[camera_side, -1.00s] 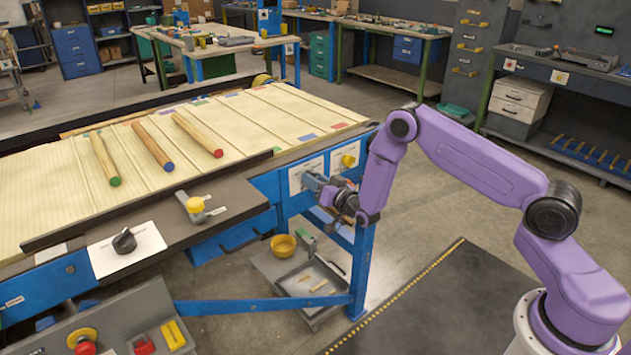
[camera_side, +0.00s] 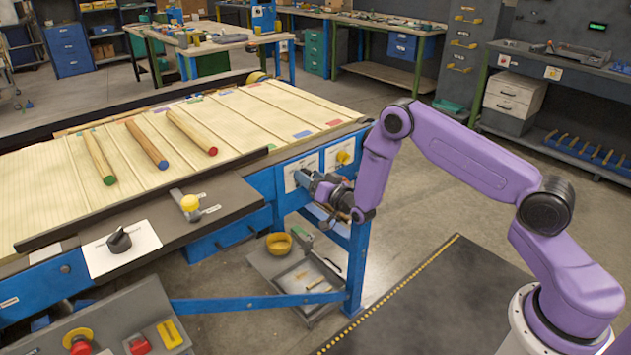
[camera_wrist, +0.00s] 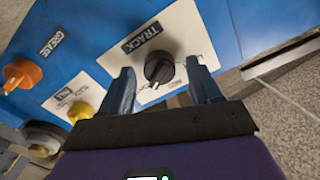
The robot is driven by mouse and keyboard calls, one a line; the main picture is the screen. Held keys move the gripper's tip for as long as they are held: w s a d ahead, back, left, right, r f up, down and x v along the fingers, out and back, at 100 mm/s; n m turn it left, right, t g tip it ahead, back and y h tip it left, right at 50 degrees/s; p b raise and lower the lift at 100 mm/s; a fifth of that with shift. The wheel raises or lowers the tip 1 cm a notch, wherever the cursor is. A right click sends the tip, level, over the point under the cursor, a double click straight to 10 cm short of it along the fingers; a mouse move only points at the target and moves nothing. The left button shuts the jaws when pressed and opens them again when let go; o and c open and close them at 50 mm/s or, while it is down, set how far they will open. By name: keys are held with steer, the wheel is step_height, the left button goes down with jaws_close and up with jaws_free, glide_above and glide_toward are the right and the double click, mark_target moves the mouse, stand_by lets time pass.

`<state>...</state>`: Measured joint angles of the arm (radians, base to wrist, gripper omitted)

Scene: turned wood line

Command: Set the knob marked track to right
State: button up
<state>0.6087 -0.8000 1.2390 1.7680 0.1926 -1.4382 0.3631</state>
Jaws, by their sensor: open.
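The track knob (camera_wrist: 159,69) is black and round, on a white plate (camera_wrist: 190,30) marked TRACK on the blue panel. In the wrist view it is near the middle, and I cannot tell surely which mark it points to. My gripper (camera_wrist: 163,84) is open, with one finger to each side of the knob in that view; I see no clear contact. In the side view my gripper (camera_side: 302,178) is at the blue frame's end, in front of the white plate (camera_side: 290,168), and hides the knob.
A yellow knob (camera_wrist: 81,112) and an orange knob (camera_wrist: 22,75) by a GREASE label are on the same panel. Wooden rods (camera_side: 148,144) lie on the slatted table. A black knob (camera_side: 118,241) and a yellow-tipped lever (camera_side: 190,203) are on the near ledge.

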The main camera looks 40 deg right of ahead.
steer(key=s, duration=1.7)
steer(key=shift+s, duration=0.2)
steer(key=shift+a, duration=0.1)
steer(key=a+r+n+g+y, duration=0.25)
steer(key=a+g, duration=0.25)
steer(key=a, duration=0.4)
steer(key=s+a+r+n+g+y, duration=0.3)
steer(key=s+a+n+g, duration=0.25)
steer(key=s+a, duration=0.35)
steer(key=s+d+r+n+g+h, duration=0.1)
steer(key=s+d+r+n+g, duration=0.1)
steer(key=s, duration=0.5)
steer(key=s+d+r+n+g+h, duration=0.2)
steer(key=s+d+r+n+g, duration=0.1)
steer(key=s+d, duration=0.3)
steer(key=s+d+r+n+g+h, duration=0.2)
steer(key=s+d+r+n, duration=0.1)
steer(key=s, duration=0.6)
steer(key=shift+d+r+n, duration=0.4)
steer(key=shift+r+n, duration=0.1)
